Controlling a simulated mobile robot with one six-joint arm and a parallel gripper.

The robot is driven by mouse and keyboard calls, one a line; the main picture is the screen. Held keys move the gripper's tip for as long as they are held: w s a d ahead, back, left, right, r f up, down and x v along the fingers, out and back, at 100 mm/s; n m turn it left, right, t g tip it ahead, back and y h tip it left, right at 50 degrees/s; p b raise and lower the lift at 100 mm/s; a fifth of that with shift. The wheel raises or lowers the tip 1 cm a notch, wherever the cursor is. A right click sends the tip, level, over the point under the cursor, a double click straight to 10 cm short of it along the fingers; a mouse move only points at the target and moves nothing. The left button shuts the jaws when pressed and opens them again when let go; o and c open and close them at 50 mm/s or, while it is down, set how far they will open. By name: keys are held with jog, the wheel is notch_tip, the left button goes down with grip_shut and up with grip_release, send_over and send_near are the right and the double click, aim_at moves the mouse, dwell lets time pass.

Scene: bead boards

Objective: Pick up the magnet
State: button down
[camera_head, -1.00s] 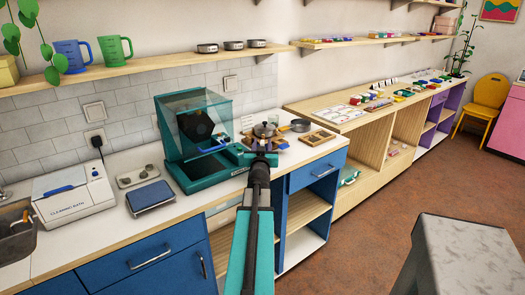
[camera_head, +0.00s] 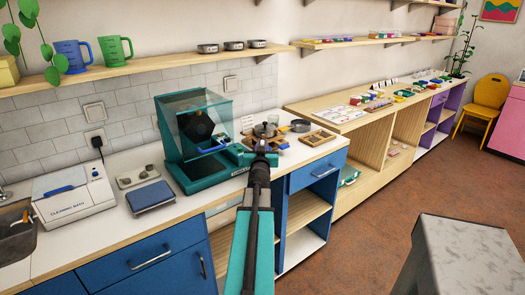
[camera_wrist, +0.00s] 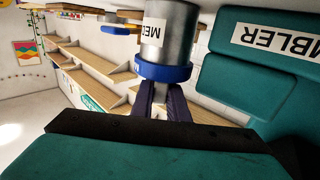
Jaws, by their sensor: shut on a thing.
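The magnet appears to be the grey metal cylinder with a blue rim, labelled with letters starting "MED", in the wrist view (camera_wrist: 166,40). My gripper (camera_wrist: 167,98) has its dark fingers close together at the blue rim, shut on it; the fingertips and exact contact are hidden. In the head view my gripper (camera_head: 265,158) reaches over the counter's right part, just right of the teal tumbler (camera_head: 190,177). The magnet is small there, so I cannot tell whether it touches the counter.
The tumbler's teal body (camera_wrist: 267,80) is close on the right in the wrist view. A wooden tray (camera_head: 318,138) and a grey pan (camera_head: 300,125) are near my gripper.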

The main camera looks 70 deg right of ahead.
jog(key=shift+r, duration=0.2)
jog(key=shift+r+p, duration=1.55)
jog(key=shift+r, duration=0.15)
jog(key=shift+s+a+f+b, duration=0.1)
jog(key=shift+a+f+b, duration=0.1)
jog(key=shift+b, duration=0.2)
jog(key=s+a+b, duration=0.5)
jog(key=b, duration=0.4)
jog(key=shift+a+r, duration=0.3)
jog(key=shift+a, duration=0.1)
jog(key=b, duration=0.3)
jog(key=shift+a, duration=0.2)
jog(key=b, duration=0.5)
jog(key=shift+s+a, duration=0.4)
